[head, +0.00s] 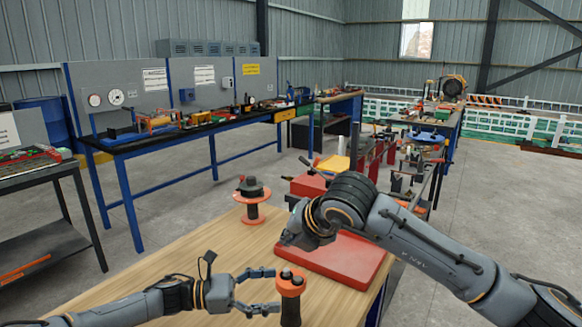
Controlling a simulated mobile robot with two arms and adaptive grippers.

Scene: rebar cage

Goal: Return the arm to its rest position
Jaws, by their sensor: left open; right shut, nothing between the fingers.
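My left gripper (270,290) is low in the head view, over the wooden table. Its two fingers are spread apart, and the orange and black tool (291,284) stands upright at its fingertips. I cannot tell whether they touch it.
The wooden table (190,245) bears an orange spool (252,214) with black on top and a red tray (345,262). A red toolbox (308,187) stands behind. A long blue-framed workbench (175,148) is at the back left. The table's left part is clear.

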